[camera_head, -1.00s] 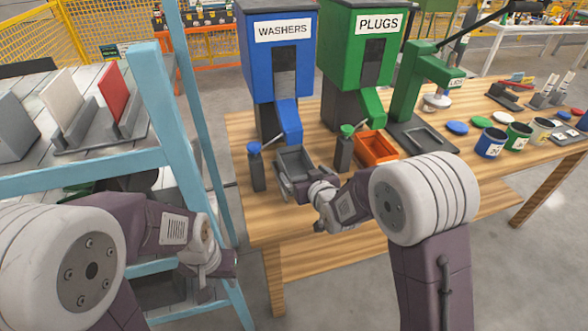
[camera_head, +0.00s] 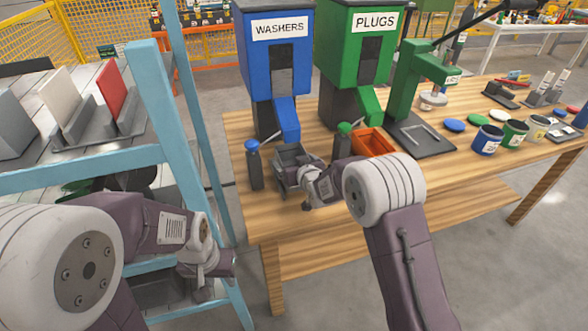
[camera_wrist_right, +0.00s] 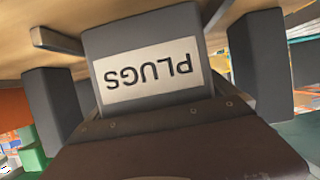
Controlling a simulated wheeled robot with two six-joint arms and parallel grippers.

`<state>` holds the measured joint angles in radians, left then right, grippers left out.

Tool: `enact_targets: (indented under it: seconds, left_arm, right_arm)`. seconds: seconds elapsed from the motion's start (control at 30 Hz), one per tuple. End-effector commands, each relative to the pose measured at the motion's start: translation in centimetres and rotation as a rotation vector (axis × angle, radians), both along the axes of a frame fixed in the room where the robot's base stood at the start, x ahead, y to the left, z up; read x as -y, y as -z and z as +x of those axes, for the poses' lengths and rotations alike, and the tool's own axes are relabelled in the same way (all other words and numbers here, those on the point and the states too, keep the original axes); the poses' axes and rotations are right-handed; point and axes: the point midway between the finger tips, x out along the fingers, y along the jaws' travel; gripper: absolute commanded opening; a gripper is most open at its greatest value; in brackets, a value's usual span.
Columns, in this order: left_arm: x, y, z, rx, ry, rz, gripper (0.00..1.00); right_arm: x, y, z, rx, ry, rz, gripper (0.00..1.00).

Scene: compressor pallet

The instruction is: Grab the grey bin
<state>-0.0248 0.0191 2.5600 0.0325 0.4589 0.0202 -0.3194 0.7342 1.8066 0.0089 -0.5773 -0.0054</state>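The grey bin (camera_head: 292,155) sits on the wooden table below the blue washers dispenser's spout. In the right wrist view, a grey bin face (camera_wrist_right: 150,65) carries a PLUGS label, upside down in the picture. My right gripper (camera_head: 295,180) is at the bin's near side. In its wrist view the two grey fingers (camera_wrist_right: 155,95) stand apart on either side of the bin, with gaps visible, so it is open. My left gripper (camera_head: 222,266) is at the lower left by the blue rack, away from the bin; its finger opening is unclear.
An orange bin (camera_head: 375,143) stands right of the grey bin, under the green plugs dispenser (camera_head: 352,60). Green- and blue-topped posts (camera_head: 254,165) flank the grey bin. The blue washers dispenser (camera_head: 277,70) is behind. The blue rack (camera_head: 170,110) stands left.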

Motion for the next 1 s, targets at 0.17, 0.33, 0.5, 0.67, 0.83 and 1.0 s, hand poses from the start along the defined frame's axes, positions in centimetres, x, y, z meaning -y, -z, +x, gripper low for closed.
enact_targets:
  seconds: [0.17,0.33,0.5,0.67,0.83,1.0]
  left_arm:
    - [0.0,0.0,0.0,0.0,0.0,0.0,0.36]
    - [0.0,0.0,0.0,0.0,0.0,0.0,0.36]
    - [0.0,-0.1,0.0,0.0,0.0,0.0,0.36]
    - [0.0,-0.6,0.0,0.0,0.0,0.0,0.36]
    - [0.0,-0.4,0.0,0.0,0.0,0.0,0.36]
    - [0.0,-0.2,0.0,0.0,0.0,0.0,0.36]
  right_arm:
    - [0.0,0.0,0.0,0.0,0.0,0.0,0.44]
    - [0.0,0.0,0.0,0.0,0.0,0.0,0.4]
    - [0.0,-0.6,0.0,0.002,0.0,0.001,0.4]
    - [0.0,-2.8,0.0,0.004,0.0,0.001,0.4]
    - [0.7,-3.5,-2.2,-0.001,0.0,0.0,0.4]
    - [1.9,-3.5,-6.0,0.0,0.0,0.0,0.4]
